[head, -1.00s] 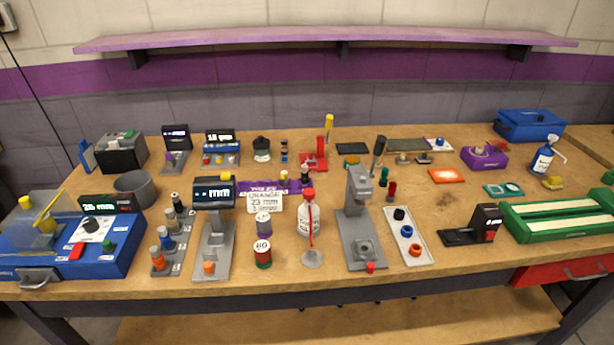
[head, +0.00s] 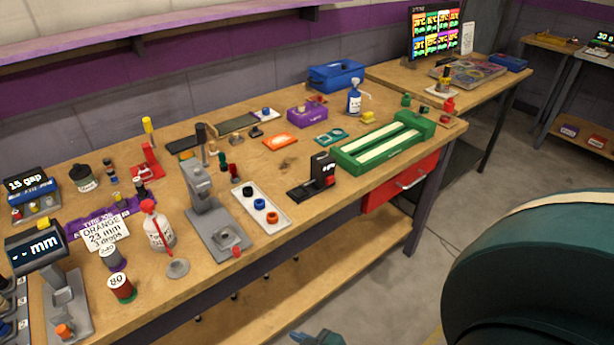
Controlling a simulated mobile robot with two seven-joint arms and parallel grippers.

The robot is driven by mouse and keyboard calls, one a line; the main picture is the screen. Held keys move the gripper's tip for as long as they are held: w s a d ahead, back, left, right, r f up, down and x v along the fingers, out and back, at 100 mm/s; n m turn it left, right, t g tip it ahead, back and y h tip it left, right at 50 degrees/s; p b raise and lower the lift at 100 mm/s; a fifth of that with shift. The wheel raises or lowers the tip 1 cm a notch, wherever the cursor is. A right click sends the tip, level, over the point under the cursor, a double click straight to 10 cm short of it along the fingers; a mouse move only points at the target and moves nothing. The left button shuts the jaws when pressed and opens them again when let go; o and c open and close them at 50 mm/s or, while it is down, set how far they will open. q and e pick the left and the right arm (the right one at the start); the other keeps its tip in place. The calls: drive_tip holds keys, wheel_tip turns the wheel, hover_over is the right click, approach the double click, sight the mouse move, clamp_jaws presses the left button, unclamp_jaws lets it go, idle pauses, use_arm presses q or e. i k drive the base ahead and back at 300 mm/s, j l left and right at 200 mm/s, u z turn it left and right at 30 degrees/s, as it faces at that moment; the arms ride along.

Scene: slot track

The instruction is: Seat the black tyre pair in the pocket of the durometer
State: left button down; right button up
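The black tyre pair (head: 248,191) is a small black ring shape at the far end of a white tray (head: 268,221). A blue and an orange pair lie in the same tray. The grey stand that looks like the durometer (head: 198,187) is just left of the tray. Its base (head: 222,238) has a square raised pocket, which looks empty. Neither gripper can be made out. A small teal piece (head: 318,338) shows at the bottom edge, too cut off to identify.
A red knob (head: 237,252) is at the stand's front edge. A white bottle (head: 157,228) stands to its left, and a black gauge (head: 318,178) and green track box (head: 380,145) to the right of the tray. A large dark teal shape (head: 540,270) fills the lower right.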

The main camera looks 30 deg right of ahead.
sight(322, 164)
drive_tip(key=i+l+u, duration=0.1)
drive_tip(key=u, duration=0.4)
drive_tip(key=i+l+u, duration=0.1)
drive_tip(key=u, duration=0.4)
drive_tip(key=l+u, duration=0.2)
drive_tip(key=u, duration=0.3)
